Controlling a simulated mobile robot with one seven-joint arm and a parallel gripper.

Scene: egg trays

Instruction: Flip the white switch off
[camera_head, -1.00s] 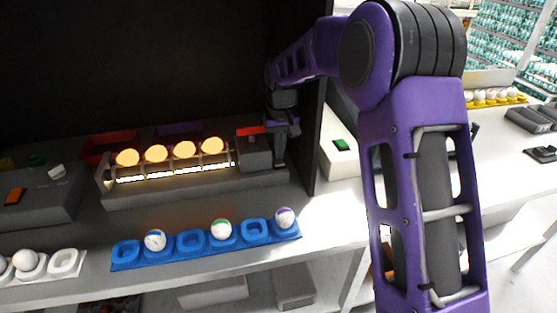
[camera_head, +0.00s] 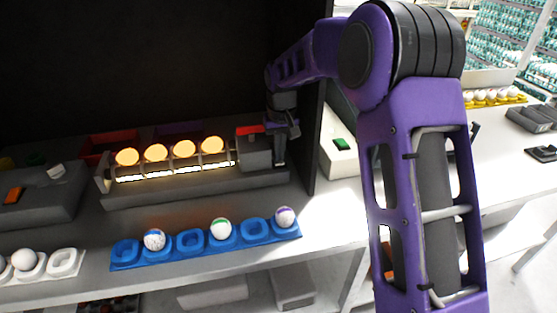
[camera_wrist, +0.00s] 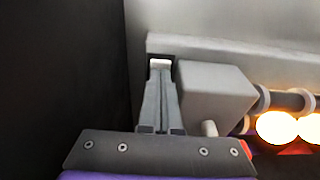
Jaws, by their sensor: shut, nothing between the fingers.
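In the wrist view, a small white switch (camera_wrist: 160,63) sits in a dark slot in the grey base of the lamp machine, beside a grey block. My gripper (camera_wrist: 159,78) is shut with nothing held. Its fingertips are at the near edge of the white switch; I cannot tell whether they touch it. The row of round lamps (camera_head: 184,150) glows orange.
A dark wall panel (camera_head: 316,100) stands close right of my gripper. A red switch (camera_head: 249,130) tops the machine's block. A blue tray (camera_head: 126,251) with several eggs lies in front. A box with orange (camera_head: 13,195) and white (camera_head: 57,171) switches stands left.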

